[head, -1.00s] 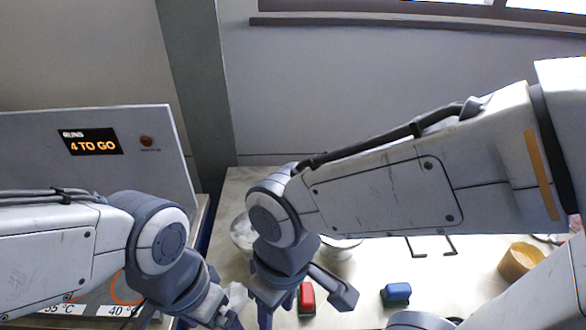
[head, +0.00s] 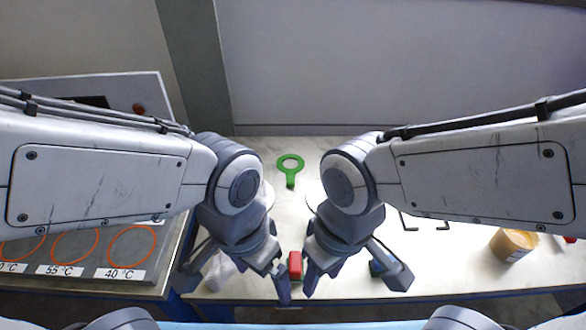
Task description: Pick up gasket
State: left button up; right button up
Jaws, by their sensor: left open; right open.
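A green ring with a short tab, which looks like the gasket (head: 290,181), lies flat on the pale worktop near the back, between my two arms. Its tab points toward me. My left gripper (head: 235,281) is open, in front of the ring and to its left. My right gripper (head: 354,282) is open, in front of the ring and to its right. Neither gripper touches the ring. Round pale shapes, perhaps vessels, are mostly hidden behind my wrists.
A red block (head: 295,266) sits between the grippers. A blue block (head: 376,268) is partly behind my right gripper. A panel with orange circles (head: 132,246) and temperature labels is at the left.

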aim_at(291, 173)
jog(key=z, duration=1.3)
jog(key=k, duration=0.6)
jog(key=u, duration=0.5)
jog(key=i, duration=0.9)
jog(key=z, duration=0.05)
